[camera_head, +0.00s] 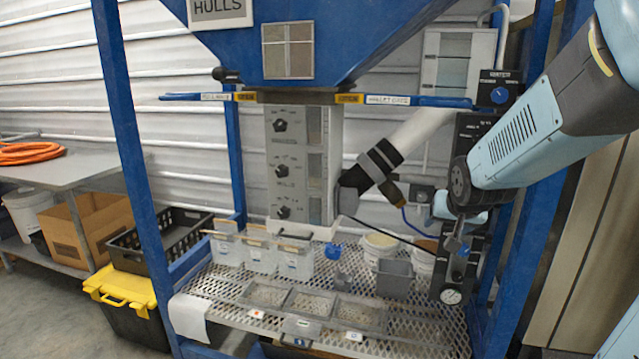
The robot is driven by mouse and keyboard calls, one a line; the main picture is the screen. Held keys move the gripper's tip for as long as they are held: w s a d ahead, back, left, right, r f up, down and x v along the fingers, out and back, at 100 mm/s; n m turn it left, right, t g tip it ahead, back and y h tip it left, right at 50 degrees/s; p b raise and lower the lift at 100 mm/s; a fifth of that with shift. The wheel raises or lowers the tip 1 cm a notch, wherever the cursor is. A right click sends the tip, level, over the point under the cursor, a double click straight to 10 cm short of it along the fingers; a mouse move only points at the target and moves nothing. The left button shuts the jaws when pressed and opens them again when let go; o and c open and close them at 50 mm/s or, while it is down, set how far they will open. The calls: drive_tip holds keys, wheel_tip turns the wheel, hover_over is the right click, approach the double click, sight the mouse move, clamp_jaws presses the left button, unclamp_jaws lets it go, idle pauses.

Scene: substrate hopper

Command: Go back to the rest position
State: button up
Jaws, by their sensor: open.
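My arm comes in from the upper right, with its light-blue link bent down at a dark joint. My gripper (456,244) hangs below that joint, small and hard to make out against the dark gauge panel (462,275) at the right of the frame. It is open, and I see nothing held in it. It is above the right side of the mesh shelf (418,330), apart from the tubs there.
A blue hopper (375,35) stands over the shelf. The shelf holds white bins (294,262), a blue object (333,251), a grey tub (394,278), white buckets (379,245) and a sectioned tray (312,303). Blue posts (130,150) flank it. A side table (75,166) stands left.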

drive_tip(key=s+a+r+n+g, duration=0.1)
drive_tip(key=s+a+r, duration=0.1)
drive_tip(key=s, duration=0.8)
drive_tip(key=s+a+r+n+g+y, duration=0.1)
drive_tip(key=s+r, duration=0.3)
drive_tip(key=s, duration=0.6)
drive_tip(key=shift+a+r+n+g, duration=0.4)
drive_tip(key=shift+a+n, duration=0.3)
drive_tip(key=shift+a, duration=0.1)
